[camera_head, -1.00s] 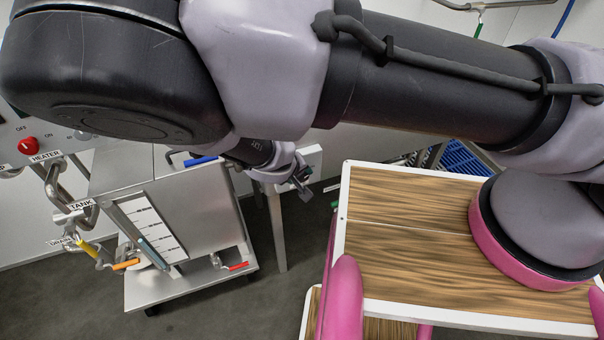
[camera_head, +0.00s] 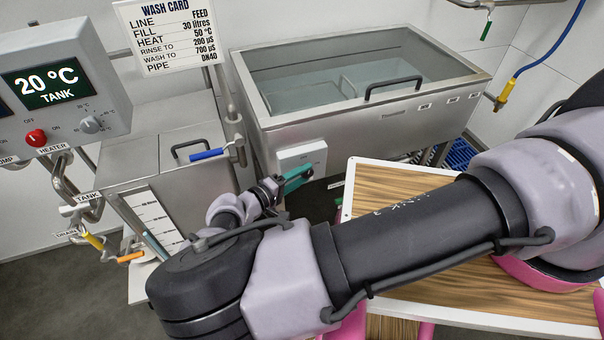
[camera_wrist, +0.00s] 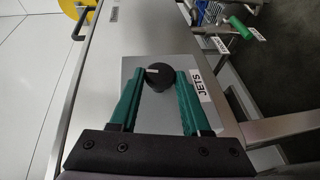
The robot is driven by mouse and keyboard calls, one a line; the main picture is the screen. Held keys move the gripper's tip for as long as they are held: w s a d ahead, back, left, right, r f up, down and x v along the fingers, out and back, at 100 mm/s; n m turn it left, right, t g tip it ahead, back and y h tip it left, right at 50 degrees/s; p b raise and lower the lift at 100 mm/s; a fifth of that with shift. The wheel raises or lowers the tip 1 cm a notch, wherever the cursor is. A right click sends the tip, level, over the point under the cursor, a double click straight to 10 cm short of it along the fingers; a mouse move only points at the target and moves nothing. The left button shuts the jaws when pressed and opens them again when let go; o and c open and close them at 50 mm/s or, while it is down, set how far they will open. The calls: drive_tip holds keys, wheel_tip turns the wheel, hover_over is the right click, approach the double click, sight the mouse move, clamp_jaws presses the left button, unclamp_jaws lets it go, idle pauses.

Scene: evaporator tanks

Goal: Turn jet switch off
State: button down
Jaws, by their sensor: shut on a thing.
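The jet switch is a round black knob (camera_wrist: 160,75) on a light grey box (camera_wrist: 140,68) labelled JETS in the wrist view. A short white mark on the knob points toward the left finger. My gripper (camera_wrist: 166,80) has one green finger on each side of the knob and is shut on it. In the head view my gripper (camera_head: 298,178) reaches the lower part of the pale switch box (camera_head: 303,155) on the front of the large steel tank (camera_head: 350,125). The knob itself is hidden there.
A smaller steel tank (camera_head: 163,155) with a blue-handled valve (camera_head: 208,155) stands left of my gripper. A control panel (camera_head: 60,85) reads 20 °C. A wash card (camera_head: 170,35) hangs behind. My wood-patterned top (camera_head: 385,185) lies close on the right.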

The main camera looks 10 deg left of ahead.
drive_tip(key=shift+f+n+t+h, duration=0.25)
drive_tip(key=shift+n+t+h, duration=0.15)
drive_tip(key=shift+t+h, duration=0.3)
drive_tip(key=shift+c, duration=2)
unclamp_jaws()
drive_tip(key=v, duration=1)
drive_tip(key=shift+s+a, duration=0.2)
drive_tip(key=shift+s, duration=0.15)
drive_tip(key=shift+f, duration=0.1)
